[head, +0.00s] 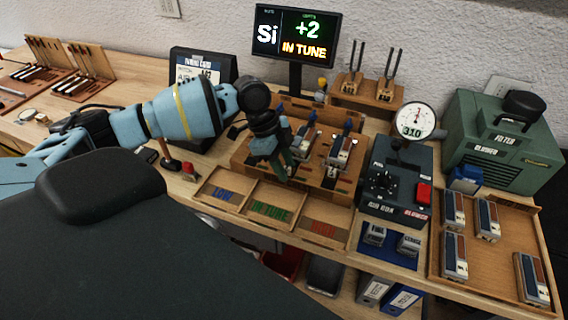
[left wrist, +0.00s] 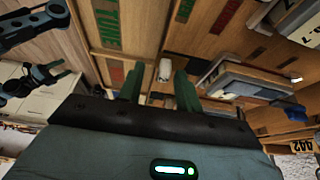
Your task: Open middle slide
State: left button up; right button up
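A wooden stand (head: 318,190) in the middle of the bench carries upright units with blue tops, including one at the right (head: 342,150) and one in the centre (head: 305,140). I cannot make out for sure which part is the middle slide. My left gripper (head: 284,170) points down over the stand's left part and hides some of it. In the left wrist view its two green fingers (left wrist: 158,82) are apart, with a small white piece (left wrist: 165,70) showing in the gap beyond them. Contact cannot be told. My right gripper (left wrist: 45,75) seems to show at the left edge there.
Shallow compartments with blue (head: 223,194), green (head: 270,211) and red (head: 323,229) strips lie in front of the stand. A black device with a dial gauge (head: 416,121) stands to the right. A tray (head: 501,250) with several units lies farther right. A monitor (head: 296,35) stands behind.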

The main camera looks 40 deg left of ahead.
pick_arm(q)
jog(key=v, duration=0.7)
jog(key=shift+r, duration=0.35)
jog(key=shift+s+a, duration=0.15)
